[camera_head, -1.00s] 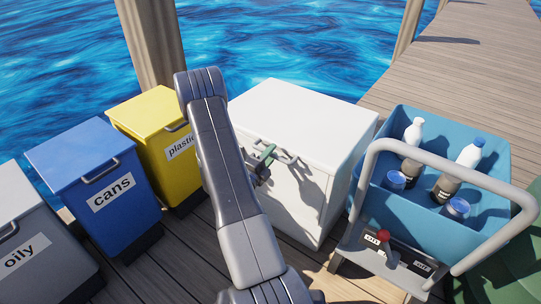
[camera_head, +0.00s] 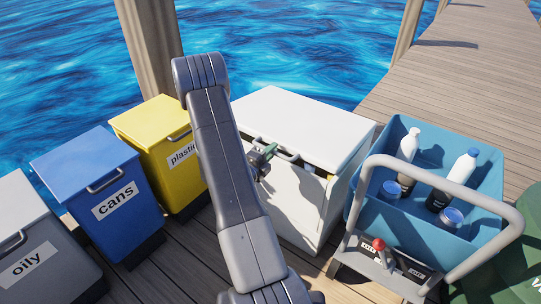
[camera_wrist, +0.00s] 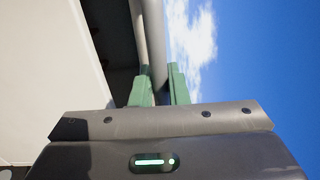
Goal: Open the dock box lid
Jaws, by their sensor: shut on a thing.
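The white dock box (camera_head: 297,205) stands right of my arm in the head view. Its lid (camera_head: 310,125) is slightly raised at the front, with a thin dark gap under its edge. My gripper (camera_head: 267,152) is at the lid's front edge, shut on the grey handle (camera_head: 288,156). In the wrist view, the green fingers of my gripper (camera_wrist: 157,88) sit on either side of the grey handle bar (camera_wrist: 153,40). The pale lid surface (camera_wrist: 45,70) fills the left of that view. The inside of the box is hidden.
Left of my arm stand a yellow plastic bin (camera_head: 155,145), a blue cans bin (camera_head: 95,180) and a grey oily bin (camera_head: 40,250). A cart with a blue tub (camera_head: 425,215) of bottles stands close on the right. Water lies behind the box.

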